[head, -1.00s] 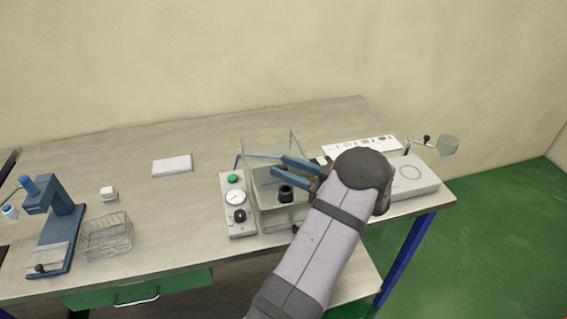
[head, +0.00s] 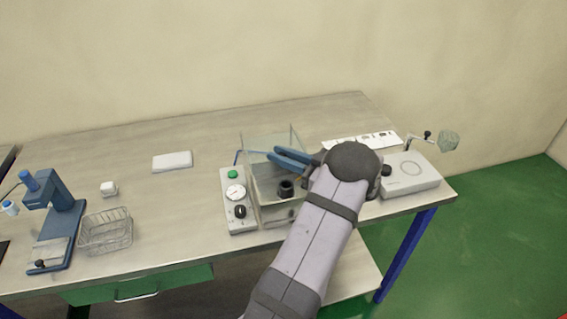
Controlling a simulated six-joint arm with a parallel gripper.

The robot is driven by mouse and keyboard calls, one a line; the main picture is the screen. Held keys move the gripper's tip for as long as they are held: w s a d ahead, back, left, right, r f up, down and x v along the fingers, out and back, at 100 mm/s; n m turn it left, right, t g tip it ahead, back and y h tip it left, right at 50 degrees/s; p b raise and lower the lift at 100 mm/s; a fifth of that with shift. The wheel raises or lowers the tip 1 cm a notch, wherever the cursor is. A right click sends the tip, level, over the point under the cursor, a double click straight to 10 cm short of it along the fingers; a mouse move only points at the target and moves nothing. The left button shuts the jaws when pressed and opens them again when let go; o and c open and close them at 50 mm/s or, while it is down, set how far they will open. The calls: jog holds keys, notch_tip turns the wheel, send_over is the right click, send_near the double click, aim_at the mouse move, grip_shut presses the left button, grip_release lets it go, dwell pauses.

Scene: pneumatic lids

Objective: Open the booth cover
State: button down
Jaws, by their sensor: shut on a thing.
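The booth (head: 262,212) is a clear-walled box near the front of the bench, with a black round fitting (head: 286,189) inside. Its clear cover (head: 256,140) shows as a thin see-through panel at the top; its exact angle is hard to tell. My gripper (head: 272,153) reaches in from the right, its two blue fingers close together across the top of the booth. It is shut on what looks like part of the cover; the held edge is too thin to make out. My wrist hides the booth's right side.
A control box (head: 239,222) with green button, gauge and black knob stands against the booth's left side. A white device (head: 413,175) is at right, near the bench edge. A wire basket (head: 105,232) and blue stand (head: 62,222) are at left. The bench behind is mostly clear.

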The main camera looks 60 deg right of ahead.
jog(key=w+d+b, duration=0.1)
jog(key=w+d, duration=0.2)
jog(key=d, duration=0.1)
jog(key=shift+w, duration=0.4)
jog(key=c, duration=1.6)
grip_release()
jog(key=shift+a, duration=0.1)
jog(key=shift+s, duration=0.15)
jog(key=s+b, duration=0.2)
jog(key=s, duration=0.3)
jog(key=shift+s, duration=0.4)
jog(key=shift+s+b, duration=0.4)
jog(key=shift+s, duration=0.3)
